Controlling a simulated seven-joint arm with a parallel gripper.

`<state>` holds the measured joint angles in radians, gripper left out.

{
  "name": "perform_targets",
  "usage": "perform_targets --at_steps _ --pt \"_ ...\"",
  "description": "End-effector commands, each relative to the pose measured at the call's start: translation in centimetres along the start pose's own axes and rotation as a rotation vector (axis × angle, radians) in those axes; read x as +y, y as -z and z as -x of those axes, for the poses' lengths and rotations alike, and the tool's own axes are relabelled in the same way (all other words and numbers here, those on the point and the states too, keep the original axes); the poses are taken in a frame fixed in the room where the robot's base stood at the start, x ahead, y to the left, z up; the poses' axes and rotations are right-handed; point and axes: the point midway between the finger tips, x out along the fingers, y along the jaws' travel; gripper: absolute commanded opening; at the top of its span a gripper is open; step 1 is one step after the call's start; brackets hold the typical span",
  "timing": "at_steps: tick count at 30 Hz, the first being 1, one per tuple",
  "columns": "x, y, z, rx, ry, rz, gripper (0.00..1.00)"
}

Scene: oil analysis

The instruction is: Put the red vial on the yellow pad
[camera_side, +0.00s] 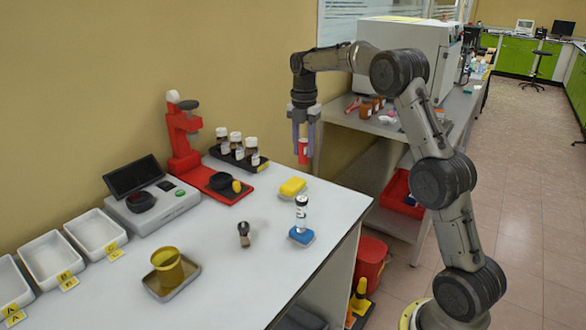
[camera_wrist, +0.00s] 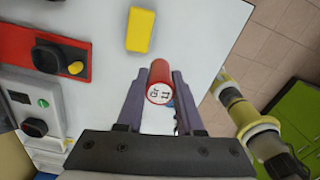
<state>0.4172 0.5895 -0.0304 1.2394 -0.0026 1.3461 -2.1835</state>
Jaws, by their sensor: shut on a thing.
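The red vial (camera_side: 303,151) is held between the fingers of my gripper (camera_side: 304,132), high above the table's back right area. In the wrist view, the red vial (camera_wrist: 159,82) shows its white printed end, with a finger of my gripper (camera_wrist: 159,88) on each side. The yellow pad (camera_side: 292,187) lies on the white table, below and slightly left of the vial in the side view. It also shows in the wrist view (camera_wrist: 140,30), ahead of the fingertips and slightly left. Nothing is seen on top of the pad.
A dark rack of brown bottles (camera_side: 238,155) and a red press (camera_side: 184,140) stand behind left.

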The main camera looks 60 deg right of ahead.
Motion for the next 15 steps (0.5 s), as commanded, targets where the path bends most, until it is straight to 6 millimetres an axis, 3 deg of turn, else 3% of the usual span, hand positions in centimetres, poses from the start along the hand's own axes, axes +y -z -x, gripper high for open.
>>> perform_targets --at_steps 7,15 --pt "3.1 -2.1 -4.1 0.002 0.002 0.000 0.00" --pt "4.3 -3.0 -5.8 0.000 0.000 0.000 0.00"
